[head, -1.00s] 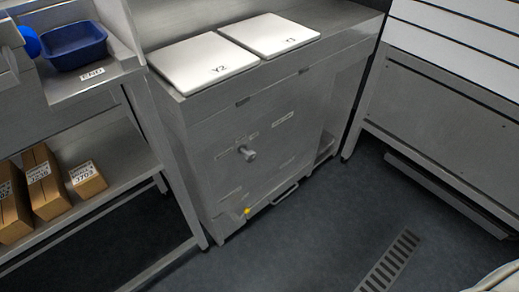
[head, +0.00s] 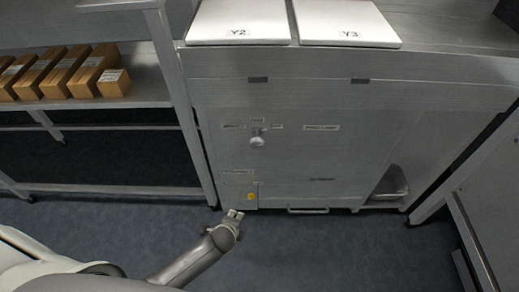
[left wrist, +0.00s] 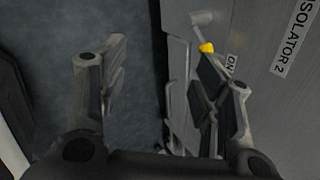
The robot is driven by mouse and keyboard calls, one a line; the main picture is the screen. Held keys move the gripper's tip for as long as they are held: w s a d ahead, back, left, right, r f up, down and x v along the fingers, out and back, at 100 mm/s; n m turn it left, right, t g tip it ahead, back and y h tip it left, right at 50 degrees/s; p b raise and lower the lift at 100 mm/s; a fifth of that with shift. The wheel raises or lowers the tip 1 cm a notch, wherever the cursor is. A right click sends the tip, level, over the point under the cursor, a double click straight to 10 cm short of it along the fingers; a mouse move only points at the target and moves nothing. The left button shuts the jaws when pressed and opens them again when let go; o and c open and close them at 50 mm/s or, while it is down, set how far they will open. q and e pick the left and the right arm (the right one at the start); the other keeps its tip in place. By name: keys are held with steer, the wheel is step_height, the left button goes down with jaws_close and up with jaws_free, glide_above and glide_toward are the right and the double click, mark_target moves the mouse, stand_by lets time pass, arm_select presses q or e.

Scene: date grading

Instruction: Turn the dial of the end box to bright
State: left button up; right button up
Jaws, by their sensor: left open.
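A grey metal box (head: 300,105) stands ahead with its front towards me. A round silver dial knob (head: 257,140) sticks out of its upper front, with small labels to its left, above and to its right; I cannot read them or tell the dial's setting. My left gripper (head: 234,214) is open and empty, low in front of the box's lower left, below the dial and apart from it. In the left wrist view its two spread fingers (left wrist: 165,85) show, the right one near the box front. The dial is not in that view. My right gripper is not in view.
A yellow-tipped lever (head: 250,196) is close to my left gripper; the wrist view shows labels "ON" and "ISOLATOR 2" (left wrist: 293,37) beside it. White lids Y2 (head: 238,20) and Y3 (head: 347,22) lie on top. A handle (head: 307,211) sits low. Shelving with cartons (head: 82,72) stands left.

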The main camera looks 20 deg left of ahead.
arm_select(q)
steer(key=w+d+r+m+t+b, duration=0.25)
steer(key=w+r+m, duration=0.35)
steer(key=r, duration=0.4)
steer(key=m+t+y+b, duration=0.1)
steer(key=m+t+b, duration=0.35)
steer(key=m, duration=0.25)
glide_toward(257, 145)
steer(key=p, duration=0.1)
steer(key=b+x, duration=0.2)
steer(key=x, duration=0.7)
steer(key=shift+w+a+f, duration=0.1)
steer(key=shift+w+f, duration=0.1)
steer(key=shift+w+a+f, duration=0.15)
steer(key=shift+w+f, duration=0.05)
steer(key=shift+w, duration=0.5)
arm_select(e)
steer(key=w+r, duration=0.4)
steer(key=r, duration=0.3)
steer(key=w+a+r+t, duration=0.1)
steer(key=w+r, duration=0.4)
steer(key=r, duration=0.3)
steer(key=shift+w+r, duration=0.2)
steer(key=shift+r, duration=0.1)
arm_select(q)
steer(key=shift+c, duration=0.4)
steer(key=c, duration=0.9)
